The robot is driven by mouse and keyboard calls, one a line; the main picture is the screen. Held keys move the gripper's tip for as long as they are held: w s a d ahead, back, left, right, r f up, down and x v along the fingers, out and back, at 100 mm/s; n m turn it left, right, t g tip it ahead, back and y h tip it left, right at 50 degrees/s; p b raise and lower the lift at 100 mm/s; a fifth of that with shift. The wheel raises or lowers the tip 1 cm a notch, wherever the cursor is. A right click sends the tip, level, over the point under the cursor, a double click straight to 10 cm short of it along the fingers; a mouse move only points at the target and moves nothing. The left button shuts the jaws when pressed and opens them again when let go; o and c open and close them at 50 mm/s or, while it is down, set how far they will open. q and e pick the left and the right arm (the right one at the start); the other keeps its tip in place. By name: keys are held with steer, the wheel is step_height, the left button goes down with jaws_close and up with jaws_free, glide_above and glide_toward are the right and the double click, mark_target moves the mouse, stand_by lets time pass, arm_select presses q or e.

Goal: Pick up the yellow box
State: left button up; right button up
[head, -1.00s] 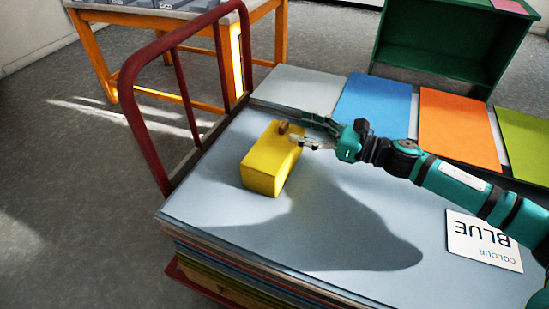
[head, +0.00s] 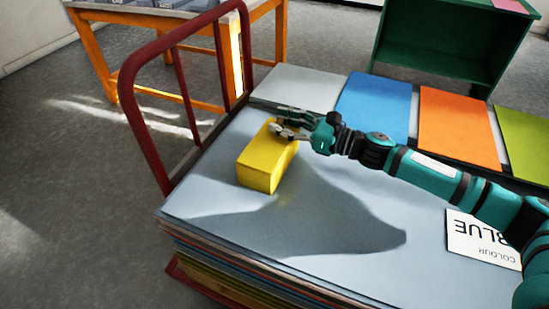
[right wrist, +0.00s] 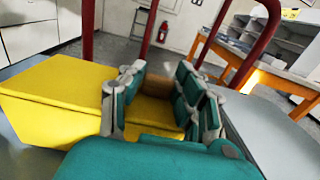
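The yellow box (head: 264,168) lies on the pale blue-grey top sheet of the stacked boards, near the red rail. My right gripper (head: 279,130) is at the box's far end, its fingers over or against the top there. In the right wrist view the box (right wrist: 55,95) fills the left side. My right gripper (right wrist: 155,95) has its fingers apart, with yellow and a brownish patch in the gap. I cannot tell whether both fingers press on the box. My left gripper is not in view.
The red rail (head: 140,125) stands close on the left of the stack. Blue (head: 373,105) and orange (head: 458,130) sheets lie beyond. The front of the top sheet is clear. An orange-framed table (head: 95,50) stands behind.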

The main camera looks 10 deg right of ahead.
steer(key=shift+f, duration=0.1)
jaws_close()
